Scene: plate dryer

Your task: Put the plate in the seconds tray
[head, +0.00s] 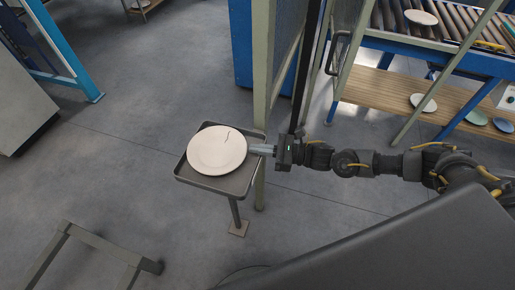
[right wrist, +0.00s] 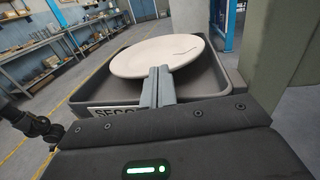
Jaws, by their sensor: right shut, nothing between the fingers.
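The plate (head: 216,150) is pale cream with a dark crack near its upper right. It rests in the grey seconds tray (head: 236,188), slightly tilted against a rim, and fills most of it. In the right wrist view the plate (right wrist: 150,57) lies just beyond my fingertips, and the tray's front (right wrist: 85,110) carries a partly hidden label. My right gripper (head: 262,149) is shut and empty at the tray's right edge. In the right wrist view its closed fingers (right wrist: 158,84) reach over the rim close to the plate; whether they touch it I cannot tell. My left gripper is not in view.
The tray stands on a single post with a floor foot (head: 238,229). A pale frame post (head: 262,90) rises right behind it. A roller conveyor (head: 450,30) and wooden shelf (head: 385,92) with several plates stand at the upper right. The floor at left is mostly open.

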